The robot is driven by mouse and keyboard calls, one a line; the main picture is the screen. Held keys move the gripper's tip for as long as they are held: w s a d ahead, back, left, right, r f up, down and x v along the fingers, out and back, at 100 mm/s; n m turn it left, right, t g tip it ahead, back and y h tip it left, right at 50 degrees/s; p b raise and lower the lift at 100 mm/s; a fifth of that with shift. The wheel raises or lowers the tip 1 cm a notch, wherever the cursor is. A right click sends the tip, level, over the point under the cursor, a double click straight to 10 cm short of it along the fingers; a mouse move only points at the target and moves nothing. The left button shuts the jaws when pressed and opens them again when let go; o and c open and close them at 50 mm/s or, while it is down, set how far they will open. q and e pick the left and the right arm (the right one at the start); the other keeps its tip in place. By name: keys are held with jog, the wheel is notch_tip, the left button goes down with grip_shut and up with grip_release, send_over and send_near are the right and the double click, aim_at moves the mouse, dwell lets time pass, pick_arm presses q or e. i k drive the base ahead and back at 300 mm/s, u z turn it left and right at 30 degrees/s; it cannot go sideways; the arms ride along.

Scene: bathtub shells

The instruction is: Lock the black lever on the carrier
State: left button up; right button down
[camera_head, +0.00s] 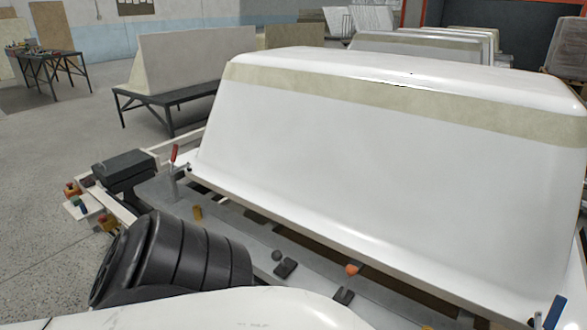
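A large white bathtub shell (380,170) lies upside down on the carrier, with a beige band along its upper edge. The carrier's grey metal frame (215,228) shows along the shell's near lower edge. On this frame are a small black lever-like piece (286,268) with a round black knob beside it, and a second small black piece (344,296) further right. I cannot tell which is the black lever or whether it is locked. A dark ridged link and a white part of my own body cover the lower left and bottom. Neither gripper shows.
A red-handled clamp (174,153) stands at the shell's left corner, an orange knob (352,269) at its near edge, and a blue handle (555,312) at lower right. A black box (124,170) sits at the carrier's left end. Open floor (50,150) lies left.

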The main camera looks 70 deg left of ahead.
aim_at(276, 256)
jog(key=u, duration=2.4)
jog(key=k, duration=1.25)
jog(key=u, duration=0.7)
jog(key=i, duration=1.65)
jog(key=z, duration=0.7)
